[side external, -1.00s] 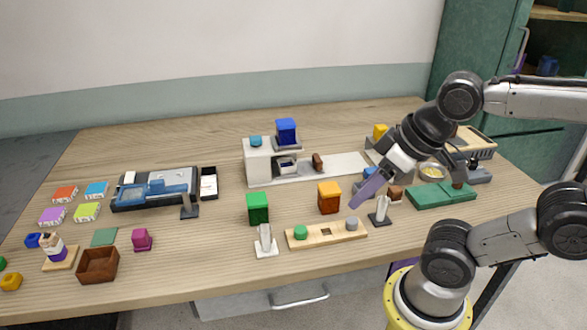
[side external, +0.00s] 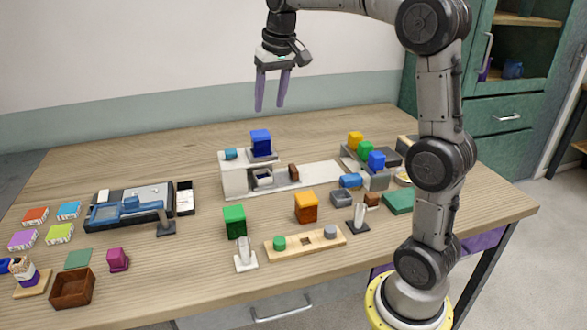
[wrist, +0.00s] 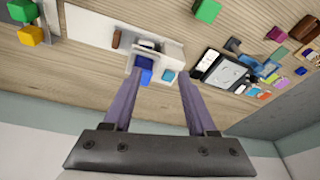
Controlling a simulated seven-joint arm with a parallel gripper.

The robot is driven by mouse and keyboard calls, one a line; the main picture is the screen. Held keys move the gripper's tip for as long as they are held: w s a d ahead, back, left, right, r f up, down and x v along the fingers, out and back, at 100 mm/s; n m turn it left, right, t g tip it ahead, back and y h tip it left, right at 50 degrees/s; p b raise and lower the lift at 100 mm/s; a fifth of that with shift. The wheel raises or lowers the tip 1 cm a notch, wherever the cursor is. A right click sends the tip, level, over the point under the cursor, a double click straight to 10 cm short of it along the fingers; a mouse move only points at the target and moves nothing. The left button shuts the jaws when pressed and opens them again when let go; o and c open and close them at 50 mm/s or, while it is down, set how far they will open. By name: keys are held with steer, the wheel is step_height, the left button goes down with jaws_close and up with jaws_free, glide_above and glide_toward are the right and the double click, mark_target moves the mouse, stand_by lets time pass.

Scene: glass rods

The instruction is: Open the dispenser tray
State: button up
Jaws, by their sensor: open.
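The white dispenser (side external: 236,181) stands at the middle back of the table. A dark blue block (side external: 261,141) sits on its top. A small grey tray (side external: 263,179) sits in its front opening, and I cannot tell how far out it is. A brown block (side external: 293,172) stands on the white strip beside it. My gripper (side external: 270,106) is open and empty, pointing down, high above the back of the table and clear of the dispenser. In the wrist view the dispenser (wrist: 172,54) lies beyond and between my fingers (wrist: 160,75), with the blue block (wrist: 144,66) showing.
A green block (side external: 235,221) and an orange block (side external: 307,207) stand in front of the dispenser. A wooden board with pegs (side external: 305,242) lies nearer the front edge. Coloured blocks (side external: 365,150) stand at right, and a blue-grey device (side external: 130,207) at left. The back left of the table is clear.

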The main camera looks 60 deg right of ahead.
steer(key=w+d+f+m+g, duration=0.15)
steer(key=w+d+f, duration=0.25)
steer(key=d+f, duration=0.55)
steer(key=m+g+y, duration=0.1)
steer(key=m, duration=0.1)
glide_toward(293, 167)
step_height(293, 167, down, 10)
steer(key=shift+s+f, duration=0.1)
jaws_close()
stand_by(0.9)
